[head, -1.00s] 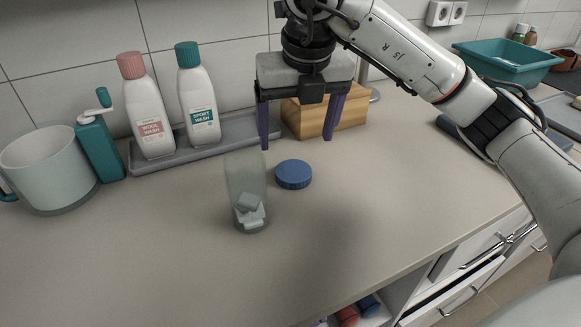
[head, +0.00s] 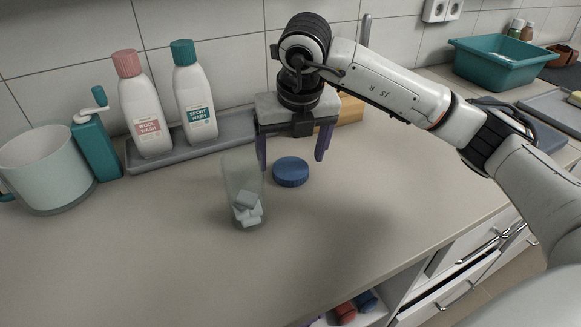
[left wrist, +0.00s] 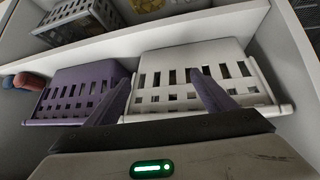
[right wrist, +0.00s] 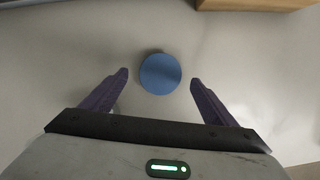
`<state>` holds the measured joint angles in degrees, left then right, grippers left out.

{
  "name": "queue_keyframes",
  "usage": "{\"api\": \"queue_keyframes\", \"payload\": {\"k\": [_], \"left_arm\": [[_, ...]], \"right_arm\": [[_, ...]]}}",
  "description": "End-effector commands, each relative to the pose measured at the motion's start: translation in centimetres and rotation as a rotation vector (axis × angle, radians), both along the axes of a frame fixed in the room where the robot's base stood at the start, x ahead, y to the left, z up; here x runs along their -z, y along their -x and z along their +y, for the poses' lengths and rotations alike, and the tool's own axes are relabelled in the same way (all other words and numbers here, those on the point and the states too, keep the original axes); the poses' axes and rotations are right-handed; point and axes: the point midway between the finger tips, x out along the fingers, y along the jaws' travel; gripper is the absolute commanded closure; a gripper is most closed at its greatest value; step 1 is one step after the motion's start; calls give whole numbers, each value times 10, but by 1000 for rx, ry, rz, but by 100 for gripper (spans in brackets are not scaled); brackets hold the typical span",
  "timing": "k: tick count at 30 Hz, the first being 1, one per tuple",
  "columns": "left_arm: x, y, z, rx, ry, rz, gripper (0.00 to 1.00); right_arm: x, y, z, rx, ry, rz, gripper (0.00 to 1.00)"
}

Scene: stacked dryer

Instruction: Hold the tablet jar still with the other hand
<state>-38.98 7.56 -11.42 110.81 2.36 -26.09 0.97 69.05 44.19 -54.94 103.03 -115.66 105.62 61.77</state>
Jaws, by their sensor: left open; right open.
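The tablet jar (head: 243,190) is a clear, open-topped jar with several whitish tablets at its bottom. It stands upright on the counter in the head view. A blue round lid (head: 291,171) lies on the counter just right of the jar. My right gripper (head: 291,163) is open above and around the lid, with nothing in it. In the right wrist view the lid (right wrist: 160,74) sits between and ahead of the open fingertips. My left gripper (left wrist: 160,85) is open and empty, facing the shelves below; it is not in the head view.
A grey tray (head: 135,160) holds a wool wash bottle (head: 146,105) and a sport wash bottle (head: 196,95) behind the jar. A mug-like container (head: 45,170) stands left. A wooden box (head: 350,110) is behind my right gripper. White (left wrist: 205,62) and purple (left wrist: 80,75) baskets sit on shelves.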

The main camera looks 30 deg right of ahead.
Motion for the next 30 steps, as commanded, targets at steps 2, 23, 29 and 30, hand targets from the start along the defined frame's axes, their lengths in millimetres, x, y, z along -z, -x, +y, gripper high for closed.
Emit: {"api": "queue_keyframes", "payload": {"k": [2,23,29,30], "left_arm": [[-2,1,0,-1,0,1,23],[2,5,3,-6,-3,11,23],[0,4,3,-4,-2,8,23],[0,4,3,-4,-2,8,23]], "right_arm": [[13,-2,-2,1,0,5,19],[29,-7,-3,-1,0,0,50],[29,-7,-3,-1,0,0,63],[29,-7,-3,-1,0,0,63]]}}
